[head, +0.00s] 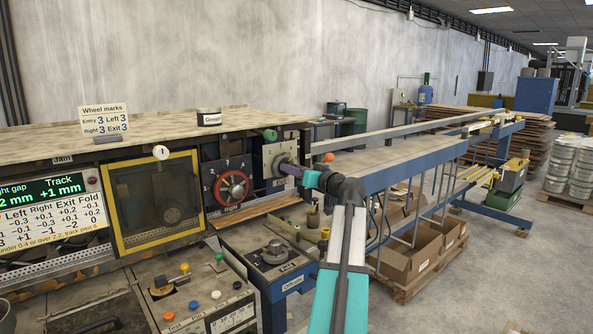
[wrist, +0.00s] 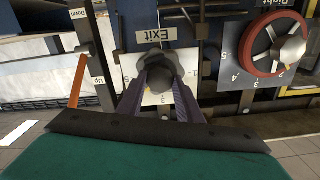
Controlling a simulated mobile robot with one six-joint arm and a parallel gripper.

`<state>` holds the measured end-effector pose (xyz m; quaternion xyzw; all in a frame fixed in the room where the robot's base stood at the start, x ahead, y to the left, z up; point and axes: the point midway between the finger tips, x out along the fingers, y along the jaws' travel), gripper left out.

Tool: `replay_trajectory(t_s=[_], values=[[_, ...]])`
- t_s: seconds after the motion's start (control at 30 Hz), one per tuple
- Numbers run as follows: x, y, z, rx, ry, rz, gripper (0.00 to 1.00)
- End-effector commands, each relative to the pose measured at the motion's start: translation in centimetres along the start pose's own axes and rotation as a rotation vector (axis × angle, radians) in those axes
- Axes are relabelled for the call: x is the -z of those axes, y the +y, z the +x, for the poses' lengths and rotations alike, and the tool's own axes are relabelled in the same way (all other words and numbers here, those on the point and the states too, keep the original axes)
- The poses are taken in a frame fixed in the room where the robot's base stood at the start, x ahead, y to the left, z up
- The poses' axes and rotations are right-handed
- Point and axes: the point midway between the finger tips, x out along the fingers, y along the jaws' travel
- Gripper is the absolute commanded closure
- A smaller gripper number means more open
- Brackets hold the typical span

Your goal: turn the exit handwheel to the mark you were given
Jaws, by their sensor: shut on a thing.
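The exit handwheel (wrist: 158,72) is a dark grey knob on a pale numbered plate (wrist: 130,64) under the upside-down Exit label (wrist: 154,36) in the wrist view. My gripper (wrist: 159,98) is shut on it, one dark finger on each side. Its pointer is hidden, so I cannot tell which number it stands at; a 3 shows below the knob. In the head view my gripper (head: 292,170) reaches the pale exit panel (head: 268,160) and partly hides the wheel. The wheel marks card (head: 104,120) reads Entry 3, Left 3, Right 3, Exit 3.
The red Right handwheel (head: 232,187) is close beside the exit panel and also shows in the wrist view (wrist: 275,46). An orange-handled Up/Down lever (wrist: 77,82) stands on the other side. A green display (head: 50,190) reads Track +1 mm. The Offcuts box (head: 278,270) is below.

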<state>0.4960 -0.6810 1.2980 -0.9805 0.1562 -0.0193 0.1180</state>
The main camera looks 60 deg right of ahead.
Motion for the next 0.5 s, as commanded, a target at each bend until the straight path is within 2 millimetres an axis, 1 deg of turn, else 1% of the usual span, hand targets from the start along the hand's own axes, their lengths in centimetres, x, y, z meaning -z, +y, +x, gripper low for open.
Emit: replay_trajectory(t_s=[0.03, 0.27, 0.5], values=[[-0.02, 0.32, -0.11, -0.009, 0.003, 0.008, 0.9], [-0.21, 0.29, -0.11, -0.008, 0.003, 0.085, 0.9], [-0.3, 0.32, -0.12, -0.008, 0.002, 0.23, 0.9]])
